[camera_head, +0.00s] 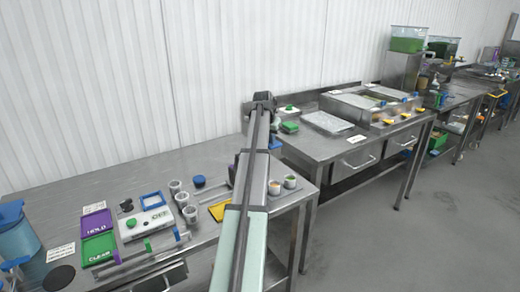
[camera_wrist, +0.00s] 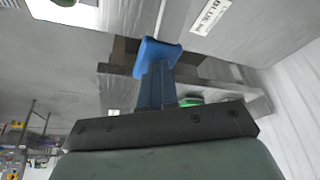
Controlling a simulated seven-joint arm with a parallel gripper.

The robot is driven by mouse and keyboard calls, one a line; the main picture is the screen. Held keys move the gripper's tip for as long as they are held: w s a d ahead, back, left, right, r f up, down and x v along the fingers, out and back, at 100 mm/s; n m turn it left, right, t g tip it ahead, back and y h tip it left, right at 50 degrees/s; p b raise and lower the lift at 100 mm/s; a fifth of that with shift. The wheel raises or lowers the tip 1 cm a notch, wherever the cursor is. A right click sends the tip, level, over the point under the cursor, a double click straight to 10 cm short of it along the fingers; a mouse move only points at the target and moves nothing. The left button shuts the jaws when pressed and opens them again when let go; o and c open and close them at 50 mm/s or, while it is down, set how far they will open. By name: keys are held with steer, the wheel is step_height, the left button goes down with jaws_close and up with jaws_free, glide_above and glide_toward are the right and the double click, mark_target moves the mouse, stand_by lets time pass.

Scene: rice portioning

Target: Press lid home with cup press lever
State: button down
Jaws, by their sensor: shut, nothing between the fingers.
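My gripper (camera_wrist: 157,58) shows in the wrist view as blue fingers, shut together with nothing between them. In the head view my arm runs up over the bench and hides much behind it; a small blue part (camera_head: 276,146) shows just right of it, perhaps the gripper. Two filled cups (camera_head: 274,187) (camera_head: 290,181) stand on the near bench, right of my arm. Three grey-white cups (camera_head: 182,200) stand left of it. A round blue piece (camera_head: 199,181) lies by them. I cannot make out the cup press, its lever or the lid for sure.
The near bench (camera_head: 130,172) also holds a purple HOLD panel (camera_head: 96,223), a green CLEAR panel (camera_head: 99,248) and a white box with a green button (camera_head: 132,222). A second steel bench (camera_head: 325,147) with trays stands to the right. The floor (camera_head: 400,240) is clear.

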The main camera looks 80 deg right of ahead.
steer(key=shift+w+a+r, duration=0.1)
steer(key=shift+w+r, duration=0.05)
steer(key=shift+r, duration=2.25)
steer(key=shift+w, duration=0.1)
